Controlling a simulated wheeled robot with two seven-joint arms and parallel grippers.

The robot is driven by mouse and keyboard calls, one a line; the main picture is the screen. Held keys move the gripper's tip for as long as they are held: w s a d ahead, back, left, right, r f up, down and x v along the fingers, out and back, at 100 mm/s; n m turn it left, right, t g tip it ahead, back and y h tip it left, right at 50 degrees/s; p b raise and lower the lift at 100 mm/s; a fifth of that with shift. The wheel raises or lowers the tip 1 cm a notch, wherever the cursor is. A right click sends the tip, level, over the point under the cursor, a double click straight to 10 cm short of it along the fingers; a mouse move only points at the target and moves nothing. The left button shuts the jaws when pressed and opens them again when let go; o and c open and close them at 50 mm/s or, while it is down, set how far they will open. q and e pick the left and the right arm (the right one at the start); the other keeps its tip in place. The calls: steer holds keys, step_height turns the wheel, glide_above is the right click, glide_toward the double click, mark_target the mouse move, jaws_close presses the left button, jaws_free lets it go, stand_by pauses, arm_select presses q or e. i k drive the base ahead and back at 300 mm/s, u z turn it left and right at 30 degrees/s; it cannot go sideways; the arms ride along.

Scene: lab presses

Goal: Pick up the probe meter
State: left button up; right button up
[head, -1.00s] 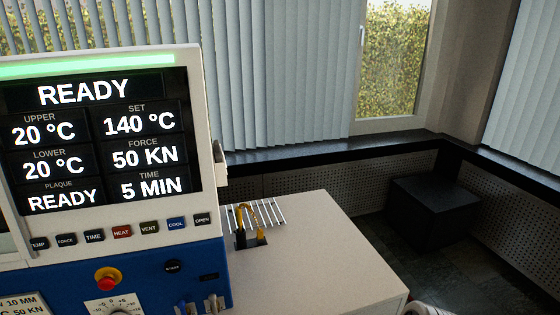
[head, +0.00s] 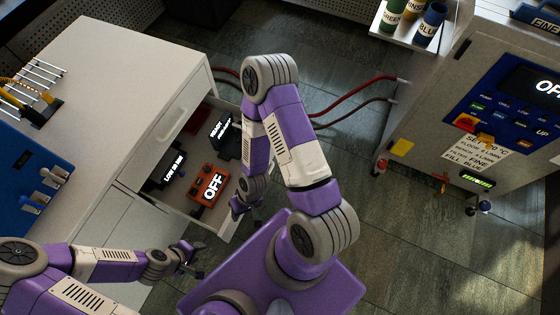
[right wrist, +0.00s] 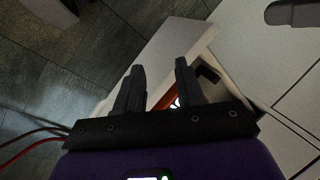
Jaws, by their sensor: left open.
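The open drawer (head: 228,226) holds an orange handheld device (head: 210,187) with a display reading OFF; it looks like the probe meter. It lies near the drawer's front. In the right wrist view, part of the orange device (right wrist: 166,101) shows between my fingers, beyond the drawer's wall, mostly hidden. My right gripper (head: 243,208) is at the drawer's right edge, beside the device and apart from it. Its fingers (right wrist: 157,80) are spread and empty. My left gripper (head: 192,257) is open, just outside the drawer at its lower left.
In the drawer are a black device (head: 172,170) with lit text, a dark device (head: 222,132) reading READY and a dark red item (head: 199,120). The white bench top (head: 110,75) lies left. A machine (head: 470,110) stands right, red hoses (head: 355,85) crossing behind my right arm.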

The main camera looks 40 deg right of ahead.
mark_target(208, 194)
steer(key=z, duration=0.35)
steer(key=k, duration=0.8)
steer(key=z, duration=0.8)
steer(key=i, duration=0.55)
steer(key=u, duration=0.4)
